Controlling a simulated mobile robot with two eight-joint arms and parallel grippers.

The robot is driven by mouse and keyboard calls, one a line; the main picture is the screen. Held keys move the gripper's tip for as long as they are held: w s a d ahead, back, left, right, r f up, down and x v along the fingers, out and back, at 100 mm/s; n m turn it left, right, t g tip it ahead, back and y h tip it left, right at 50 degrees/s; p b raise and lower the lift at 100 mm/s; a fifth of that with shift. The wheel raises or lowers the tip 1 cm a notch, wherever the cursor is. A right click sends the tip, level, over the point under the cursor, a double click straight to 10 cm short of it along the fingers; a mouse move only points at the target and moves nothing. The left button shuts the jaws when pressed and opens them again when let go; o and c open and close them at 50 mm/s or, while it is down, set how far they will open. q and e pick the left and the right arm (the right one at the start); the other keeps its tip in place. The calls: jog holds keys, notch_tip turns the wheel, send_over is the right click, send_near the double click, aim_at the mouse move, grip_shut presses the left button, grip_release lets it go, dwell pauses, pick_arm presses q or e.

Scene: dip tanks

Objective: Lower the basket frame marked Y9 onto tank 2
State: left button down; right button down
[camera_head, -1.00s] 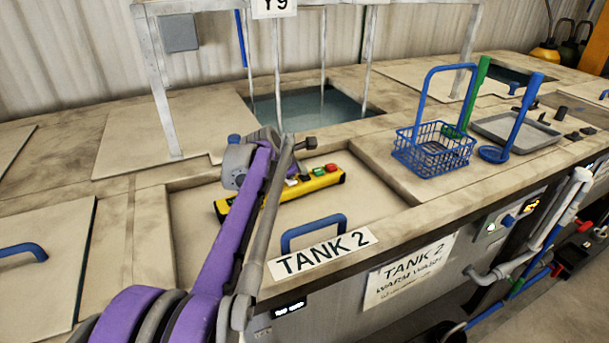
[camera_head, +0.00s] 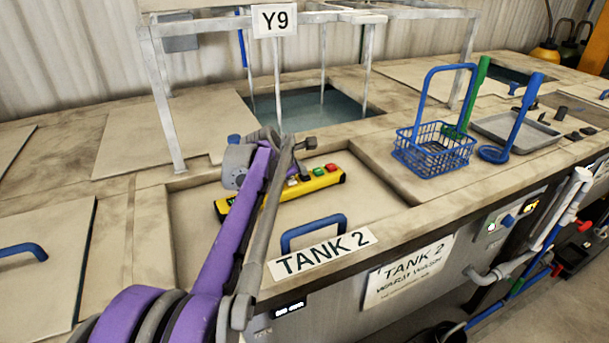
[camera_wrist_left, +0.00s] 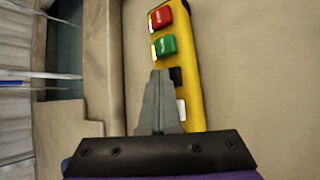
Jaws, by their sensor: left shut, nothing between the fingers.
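The basket frame marked Y9 (camera_head: 163,100) is a pale metal frame with a white Y9 sign, upright over the open water of tank 2 (camera_head: 330,100). Its thin rods reach down at the opening; I cannot tell whether its feet touch the deck. A yellow control pendant (camera_head: 255,200) with red, green, black and white buttons lies on the tank's front panel. It also shows in the left wrist view (camera_wrist_left: 188,60). My left gripper (camera_head: 303,174) is shut and empty, its tips (camera_wrist_left: 160,74) by the black button. Contact is unclear. My right gripper is out of view.
A blue wire basket (camera_head: 433,150) and a grey tray (camera_head: 520,132) stand to the right. A blue handle (camera_head: 314,228) rises from the front panel beside the TANK 2 label (camera_head: 322,251). Flat covers lie at the left.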

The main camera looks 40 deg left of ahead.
aim_at(301, 178)
pick_arm(q)
jog(key=shift+w+r+p, duration=0.1)
jog(key=shift+r+p, duration=0.5)
jog(key=shift+r, duration=0.25)
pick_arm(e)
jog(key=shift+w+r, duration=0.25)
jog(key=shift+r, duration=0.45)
pick_arm(q)
jog(key=shift+r, duration=0.1)
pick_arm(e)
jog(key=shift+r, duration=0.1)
